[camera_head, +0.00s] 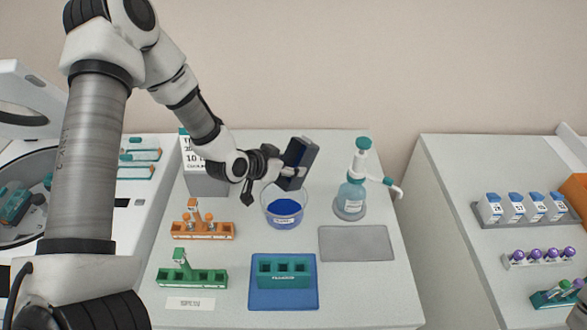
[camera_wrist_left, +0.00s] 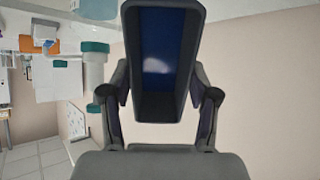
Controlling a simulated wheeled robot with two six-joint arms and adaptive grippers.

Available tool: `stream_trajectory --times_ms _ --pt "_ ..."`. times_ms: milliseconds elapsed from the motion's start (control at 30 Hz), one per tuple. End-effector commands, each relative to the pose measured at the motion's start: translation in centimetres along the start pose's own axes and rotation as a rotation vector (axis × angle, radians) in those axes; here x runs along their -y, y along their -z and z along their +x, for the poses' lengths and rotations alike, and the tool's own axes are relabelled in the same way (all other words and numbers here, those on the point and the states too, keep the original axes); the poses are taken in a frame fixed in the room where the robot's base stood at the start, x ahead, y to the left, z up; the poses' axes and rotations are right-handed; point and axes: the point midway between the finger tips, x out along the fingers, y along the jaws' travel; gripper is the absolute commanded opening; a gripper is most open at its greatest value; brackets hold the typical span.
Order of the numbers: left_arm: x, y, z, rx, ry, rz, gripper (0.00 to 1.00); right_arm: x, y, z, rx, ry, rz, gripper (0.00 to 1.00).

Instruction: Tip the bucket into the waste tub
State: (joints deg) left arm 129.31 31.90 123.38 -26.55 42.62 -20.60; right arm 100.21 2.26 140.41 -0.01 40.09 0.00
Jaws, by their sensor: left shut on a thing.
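The bucket (camera_head: 303,152), dark grey outside and blue inside, is in my left gripper (camera_head: 288,172) above the back part of the waste tub. In the left wrist view the bucket (camera_wrist_left: 163,60) sits between the two fingers (camera_wrist_left: 160,100), and its blue inside looks empty. In the head view the bucket leans to one side. The waste tub (camera_head: 285,221) is a round clear tub with blue in its bottom and a small label on its front. The bucket is apart from the tub. My right gripper is not in view.
A teal-capped dispenser bottle (camera_head: 351,197) stands close to the right of the tub. A grey mat (camera_head: 353,243) lies in front of it. An orange rack (camera_head: 203,229) and a green rack (camera_head: 191,276) stand at left. A green block rests on a blue mat (camera_head: 284,300). A centrifuge is far left.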

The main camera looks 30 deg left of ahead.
Motion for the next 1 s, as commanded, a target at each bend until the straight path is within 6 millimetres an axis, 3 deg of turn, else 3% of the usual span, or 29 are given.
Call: stream_trajectory --times_ms 33,700,1000 --pt "0.0 -1.1 0.4 -0.047 0.001 -0.005 0.27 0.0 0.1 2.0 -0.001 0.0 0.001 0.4" --pt "0.0 -3.2 -1.8 -0.605 0.0 -0.001 0.27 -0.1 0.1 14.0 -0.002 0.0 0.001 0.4" --pt "0.0 -3.1 -2.9 -0.747 0.0 0.003 0.27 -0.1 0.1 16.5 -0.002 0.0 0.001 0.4"
